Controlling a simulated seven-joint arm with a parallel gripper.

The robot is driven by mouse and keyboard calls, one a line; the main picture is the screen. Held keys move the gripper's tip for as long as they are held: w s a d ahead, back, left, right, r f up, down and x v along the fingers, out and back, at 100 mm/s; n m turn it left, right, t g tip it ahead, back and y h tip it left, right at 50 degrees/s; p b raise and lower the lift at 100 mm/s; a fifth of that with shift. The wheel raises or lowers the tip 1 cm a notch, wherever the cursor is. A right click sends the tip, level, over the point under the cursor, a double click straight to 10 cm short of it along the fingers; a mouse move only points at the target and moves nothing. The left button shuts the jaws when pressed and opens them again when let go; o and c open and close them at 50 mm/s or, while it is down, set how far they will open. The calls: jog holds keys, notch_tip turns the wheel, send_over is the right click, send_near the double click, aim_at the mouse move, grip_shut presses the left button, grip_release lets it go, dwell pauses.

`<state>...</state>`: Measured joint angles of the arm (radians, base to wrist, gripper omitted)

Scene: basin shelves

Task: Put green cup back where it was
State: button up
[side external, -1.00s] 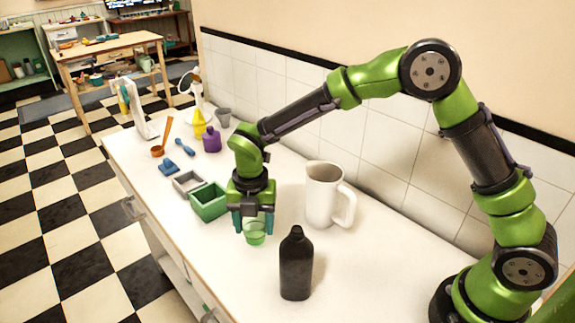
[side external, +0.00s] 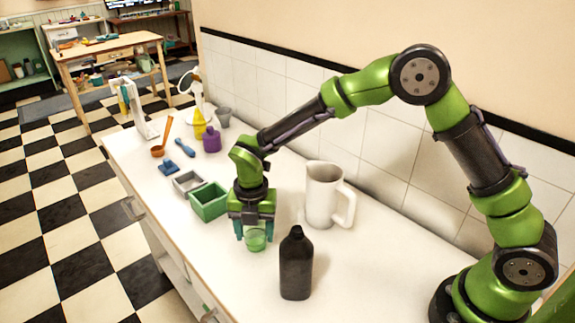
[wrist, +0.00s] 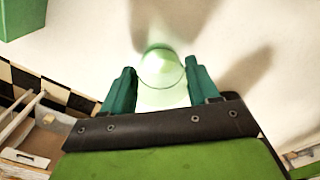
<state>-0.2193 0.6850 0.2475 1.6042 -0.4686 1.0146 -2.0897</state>
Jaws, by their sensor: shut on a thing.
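The green cup (side external: 256,240) is small and see-through, and stands low at the white counter between the green box and the black bottle. I cannot tell whether its base touches the counter. My gripper (side external: 255,232) points down over it, with its teal fingers on either side, shut on it. In the wrist view the cup (wrist: 163,68) shows between the two fingertips of my gripper (wrist: 158,82).
A black bottle (side external: 296,265) stands close in front, and a white pitcher (side external: 322,195) to the right behind. A green box (side external: 209,203) and a grey box (side external: 187,182) sit to the left. The counter (side external: 390,265) is clear at the right front.

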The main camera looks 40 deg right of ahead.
jog(key=shift+f, duration=0.45)
jog(key=o, duration=1.2)
jog(key=shift+c, duration=0.2)
